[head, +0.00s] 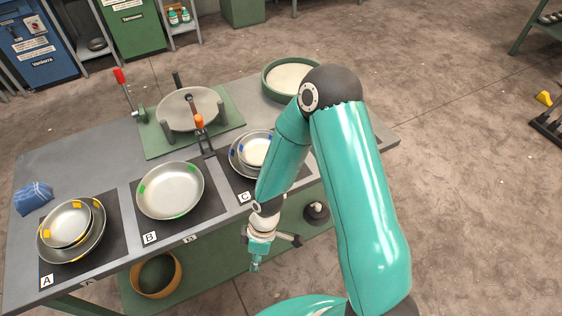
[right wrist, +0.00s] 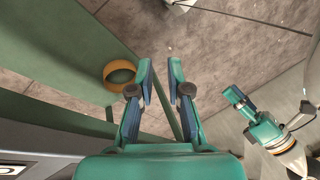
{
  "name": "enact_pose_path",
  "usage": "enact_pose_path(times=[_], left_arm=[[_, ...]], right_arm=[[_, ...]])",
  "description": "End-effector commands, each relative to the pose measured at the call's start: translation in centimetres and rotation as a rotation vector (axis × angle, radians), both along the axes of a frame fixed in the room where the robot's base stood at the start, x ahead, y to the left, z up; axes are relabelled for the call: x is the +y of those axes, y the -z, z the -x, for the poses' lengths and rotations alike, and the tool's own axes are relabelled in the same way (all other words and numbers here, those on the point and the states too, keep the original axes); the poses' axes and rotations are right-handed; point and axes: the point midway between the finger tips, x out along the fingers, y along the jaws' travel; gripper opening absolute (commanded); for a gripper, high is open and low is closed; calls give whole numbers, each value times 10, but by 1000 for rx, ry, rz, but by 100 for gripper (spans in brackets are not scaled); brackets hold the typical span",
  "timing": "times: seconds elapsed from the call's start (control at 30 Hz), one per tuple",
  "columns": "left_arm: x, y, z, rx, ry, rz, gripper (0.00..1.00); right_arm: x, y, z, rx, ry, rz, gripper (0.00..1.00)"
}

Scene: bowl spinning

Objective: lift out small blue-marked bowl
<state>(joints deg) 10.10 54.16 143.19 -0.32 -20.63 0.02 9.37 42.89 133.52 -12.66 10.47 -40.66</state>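The small blue-marked bowl (head: 255,148) sits inside a larger blue-marked bowl (head: 236,164) on the dark mat labelled C. My right forearm hides the right side of this stack. My right gripper (head: 255,264) hangs below and in front of the stack, off the table's front edge and apart from both bowls. The right wrist view shows its two fingers (right wrist: 160,62) apart with nothing between them; no blue-marked bowl shows there. A second teal gripper, seemingly my left (right wrist: 240,100), shows at the right of that view; its fingers are unclear.
A green-marked bowl (head: 171,190) lies on mat B, and nested yellow-marked bowls (head: 68,224) on mat A. Behind stand a fixture with a grey dish (head: 190,108) and a green-rimmed round tray (head: 284,72). A blue cloth (head: 33,197) lies left. An orange-rimmed bin (head: 157,276) stands below.

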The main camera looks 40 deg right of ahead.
Motion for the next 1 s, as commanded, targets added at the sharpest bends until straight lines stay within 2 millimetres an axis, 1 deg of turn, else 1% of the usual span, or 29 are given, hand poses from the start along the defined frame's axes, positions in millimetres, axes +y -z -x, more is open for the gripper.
enact_pose_path(times=[0.03, 0.07, 0.1, 0.17, 0.2, 0.27, 0.3, 0.4, 0.43, 0.5, 0.53, 0.6, 0.7, 0.87, 1.0], left_arm=[[0, 30, 0, 1, 0, 0, 43], [0, 39, 0, 1, -1, 0, 43], [0, 52, 0, 2, 0, 0, 43], [0, 72, 0, 1, -1, 0, 43], [0, 87, 0, 1, -1, 0, 43], [0, 108, 0, 1, -1, 0, 43], [0, 122, 1, 1, -1, 0, 43], [0, 154, 1, 1, -1, 0, 43], [0, 161, 1, 1, -1, 0, 43], [0, 175, 0, 1, -1, 0, 43], [0, 180, 1, 1, -1, 0, 43], [0, 188, 0, 1, -1, 0, 43], [0, 194, 0, 1, 0, 0, 43], [0, 198, 0, 1, 0, 0, 43], [0, 206, 0, 1, 0, 0, 43]], right_arm=[[-20, 3, -29, -91, -130, 28, 17], [-32, -4, -41, -132, -208, 47, 17], [-48, -13, -58, -187, -297, 80, 17], [-73, -31, -80, -266, -403, 141, 17], [-89, -45, -92, -318, -459, 188, 17], [-114, -69, -108, -395, -518, 263, 17], [-128, -84, -115, -442, -542, 312, 17], [-158, -122, -121, -551, -560, 423, 17], [-164, -132, -122, -580, -557, 450, 17], [-176, -151, -119, -636, -545, 498, 17], [-179, -157, -118, -657, -538, 513, 17], [-184, -167, -116, -691, -523, 536, 17], [-187, -174, -113, -719, -510, 550, 17], [-189, -173, -115, -729, -505, 556, 17], [-190, -161, -122, -727, -504, 554, 17]])
